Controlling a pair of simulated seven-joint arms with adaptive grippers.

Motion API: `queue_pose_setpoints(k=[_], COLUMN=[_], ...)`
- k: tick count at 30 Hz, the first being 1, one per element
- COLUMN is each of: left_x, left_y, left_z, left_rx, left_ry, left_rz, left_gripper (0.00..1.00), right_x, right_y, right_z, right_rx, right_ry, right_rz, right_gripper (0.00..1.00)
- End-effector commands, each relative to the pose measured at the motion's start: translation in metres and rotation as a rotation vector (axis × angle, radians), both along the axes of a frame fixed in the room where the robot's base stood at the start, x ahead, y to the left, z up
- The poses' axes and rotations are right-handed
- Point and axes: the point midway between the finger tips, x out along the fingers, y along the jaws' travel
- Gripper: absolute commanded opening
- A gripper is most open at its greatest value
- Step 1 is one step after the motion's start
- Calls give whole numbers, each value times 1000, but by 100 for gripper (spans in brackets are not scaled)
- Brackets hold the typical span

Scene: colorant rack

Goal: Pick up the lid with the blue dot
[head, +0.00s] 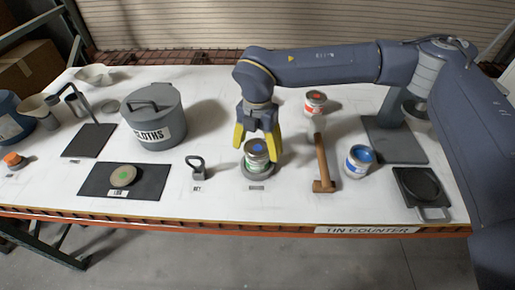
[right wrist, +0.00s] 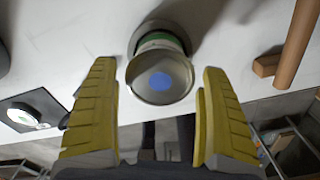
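The lid with the blue dot (head: 257,146) is a round metal disc on top of a tin with a green and white label (head: 254,161). That tin stands upright on a grey round base near the counter's front. In the right wrist view the lid (right wrist: 160,92) faces the camera, its blue dot near the middle. My right gripper (head: 257,148) points down over the tin, open, one yellow finger on each side of the lid. The right wrist view shows gaps between both fingers (right wrist: 160,72) and the lid. My left gripper is out of view.
A red-dotted tin (head: 315,103) is behind. A small black handled tool (head: 197,168) and a green-dotted lid (head: 123,176) on a dark mat (head: 150,185) are left.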

Motion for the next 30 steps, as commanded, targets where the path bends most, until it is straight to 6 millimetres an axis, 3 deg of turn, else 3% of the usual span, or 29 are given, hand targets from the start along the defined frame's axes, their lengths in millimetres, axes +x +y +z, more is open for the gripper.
queue_pose_setpoints(k=[7, 20, 26, 30], left_x=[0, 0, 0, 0], left_y=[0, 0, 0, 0], left_z=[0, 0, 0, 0], left_rx=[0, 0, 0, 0], left_ry=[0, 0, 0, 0], left_rz=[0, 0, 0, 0], left_gripper=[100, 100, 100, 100], right_x=[0, 0, 1, 1], right_y=[0, 0, 0, 0], right_z=[0, 6, 26, 51], right_rx=[0, 0, 1, 1], right_ry=[0, -1, -3, -4], right_rz=[0, -1, -1, -1], right_gripper=[53, 53, 53, 53])
